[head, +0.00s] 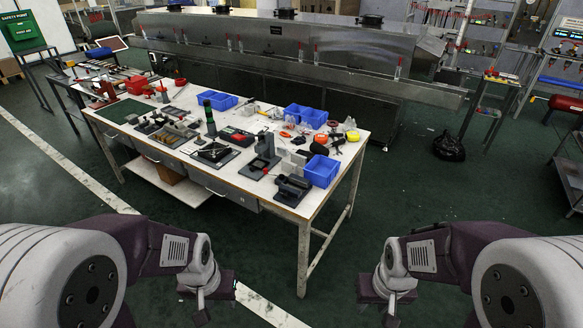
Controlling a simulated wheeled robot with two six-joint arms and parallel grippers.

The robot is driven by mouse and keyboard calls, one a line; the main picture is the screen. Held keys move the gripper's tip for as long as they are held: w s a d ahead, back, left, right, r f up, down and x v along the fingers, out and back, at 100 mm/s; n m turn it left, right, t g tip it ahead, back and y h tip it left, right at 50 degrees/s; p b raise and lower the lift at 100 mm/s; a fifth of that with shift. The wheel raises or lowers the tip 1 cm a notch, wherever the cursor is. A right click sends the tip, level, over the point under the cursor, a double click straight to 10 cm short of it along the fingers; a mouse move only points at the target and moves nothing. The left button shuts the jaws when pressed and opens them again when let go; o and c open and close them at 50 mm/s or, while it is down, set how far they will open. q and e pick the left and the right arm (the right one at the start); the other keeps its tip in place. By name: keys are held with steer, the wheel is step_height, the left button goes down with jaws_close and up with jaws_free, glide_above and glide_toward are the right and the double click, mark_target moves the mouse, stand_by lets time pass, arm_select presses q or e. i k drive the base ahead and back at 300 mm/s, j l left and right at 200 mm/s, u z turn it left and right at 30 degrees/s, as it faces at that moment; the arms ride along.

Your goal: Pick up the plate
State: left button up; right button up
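I cannot clearly pick out a plate among the many small items on the workbench (232,185). A flat green mat (123,111) lies at the bench's left end, and a dark flat piece with a frame (215,152) lies near its front edge. My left gripper (201,306) hangs low at the lower left, in front of the bench and apart from it. My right gripper (391,308) hangs low right of centre, over the floor. Both are seen small and from above, near the bottom edge, so their fingers do not show clearly. I see nothing held in either.
Blue bins (321,171) stand on the bench's right end, with more behind. Tools and small fixtures crowd the top. A long steel dryer (280,45) stands behind. A black bag (449,146) lies on the floor at right. Green floor (430,195) is clear right of the bench.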

mark_target(287, 166)
steer(key=i+u, duration=0.35)
steer(key=i, duration=0.2)
steer(key=i+u, duration=0.35)
steer(key=i, duration=0.25)
steer(key=i+l+u, duration=0.25)
steer(key=i+u, duration=0.15)
steer(key=i, duration=0.15)
